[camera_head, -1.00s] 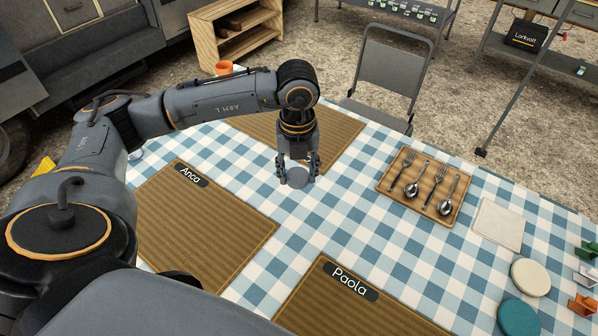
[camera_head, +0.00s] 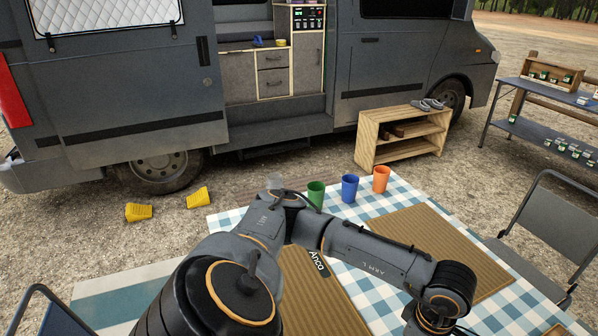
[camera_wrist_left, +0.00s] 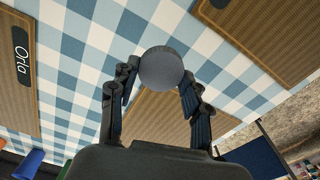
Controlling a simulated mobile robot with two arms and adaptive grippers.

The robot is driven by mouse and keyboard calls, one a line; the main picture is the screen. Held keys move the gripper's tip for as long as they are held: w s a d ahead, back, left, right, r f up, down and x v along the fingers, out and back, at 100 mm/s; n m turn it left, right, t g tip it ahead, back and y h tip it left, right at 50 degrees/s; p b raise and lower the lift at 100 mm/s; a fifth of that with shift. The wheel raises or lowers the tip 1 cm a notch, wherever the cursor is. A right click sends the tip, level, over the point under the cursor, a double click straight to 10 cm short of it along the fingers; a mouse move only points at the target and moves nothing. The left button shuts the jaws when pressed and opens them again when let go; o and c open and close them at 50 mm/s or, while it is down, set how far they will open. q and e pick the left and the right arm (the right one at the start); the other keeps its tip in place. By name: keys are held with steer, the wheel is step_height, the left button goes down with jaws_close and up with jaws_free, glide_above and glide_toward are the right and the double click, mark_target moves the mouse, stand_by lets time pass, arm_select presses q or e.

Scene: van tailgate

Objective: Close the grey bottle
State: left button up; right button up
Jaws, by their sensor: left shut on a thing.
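A round dark grey cap (camera_wrist_left: 161,67) sits between the fingertips of my left gripper (camera_wrist_left: 158,78) in the left wrist view. The fingers are shut on its sides, and it appears held above the checked tablecloth. I cannot tell whether anything is under it. In the head view only my left wrist shows at the bottom edge; the fingers are out of frame. I cannot make out a separate grey bottle in either current view. My right gripper is not in view.
Green (camera_head: 315,193), blue (camera_head: 349,188) and orange (camera_head: 380,178) cups stand at the table's far edge. Woven placemats (camera_head: 425,240) lie on the checked cloth. A chair (camera_head: 550,225) stands at the right. A wooden shelf (camera_head: 366,140) and the van (camera_head: 110,90) are behind.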

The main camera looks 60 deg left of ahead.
arm_select(q)
steer(key=s+d+f+m, duration=0.1)
steer(key=m, duration=0.3)
steer(key=s+d+f+m, duration=0.1)
steer(key=m, duration=0.4)
steer(key=s+f+m, duration=0.1)
steer(key=s+m, duration=0.1)
steer(key=m, duration=0.2)
steer(key=shift+d+m, duration=0.4)
steer(key=m, duration=0.2)
steer(key=s+d+m, duration=0.1)
steer(key=m, duration=0.1)
steer(key=f+m, duration=0.1)
steer(key=m, duration=0.1)
steer(key=shift+s+d+p, duration=0.15)
steer(key=shift+s+p, duration=0.2)
steer(key=shift+s, duration=0.05)
